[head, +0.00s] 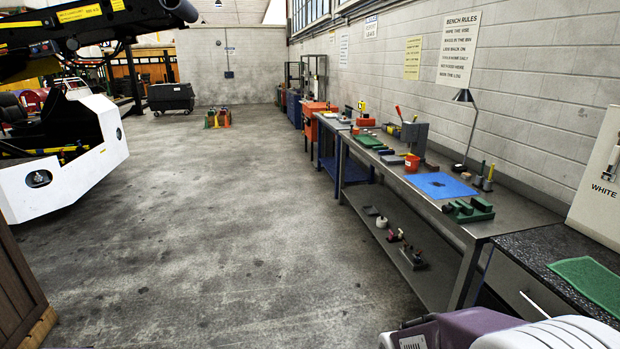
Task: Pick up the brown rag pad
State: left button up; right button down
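I cannot pick out a brown rag pad in the head view. The long metal workbench (462,215) runs along the right wall with many small items on it, too small to tell apart with certainty. A blue mat (440,186), a red cup (411,163) and green blocks (473,210) are on its top. Small dark items lie on its lower shelf (402,240). Neither of my grippers is in view.
A green cloth (590,281) lies on the dark speckled counter (535,250) at right. A desk lamp (468,130) stands on the bench. The grey floor (220,220) between is clear.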

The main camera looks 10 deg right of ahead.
aim_at(431, 165)
jog(key=i+z, duration=0.2)
jog(key=i, duration=0.35)
jog(key=i+z, duration=0.15)
jog(key=i, duration=0.4)
jog(key=i+j+z, duration=0.2)
jog(key=i, duration=0.3)
jog(key=i+j+z, duration=0.15)
jog(key=i, duration=0.4)
jog(key=i+j+z, duration=0.2)
jog(key=i, duration=0.3)
jog(key=i+z, duration=0.25)
jog(key=i, duration=0.15)
jog(key=i+j+z, duration=0.1)
jog(key=i+z, duration=0.15)
jog(key=i, duration=0.2)
jog(key=i+j+z, duration=0.55)
jog(key=i, duration=0.25)
jog(key=i+j+z, duration=0.15)
jog(key=i+z, duration=0.15)
jog(key=z, duration=0.2)
jog(key=i+j+z, duration=0.25)
jog(key=z, duration=0.25)
jog(key=i+j+z, duration=0.3)
jog(key=z, duration=0.2)
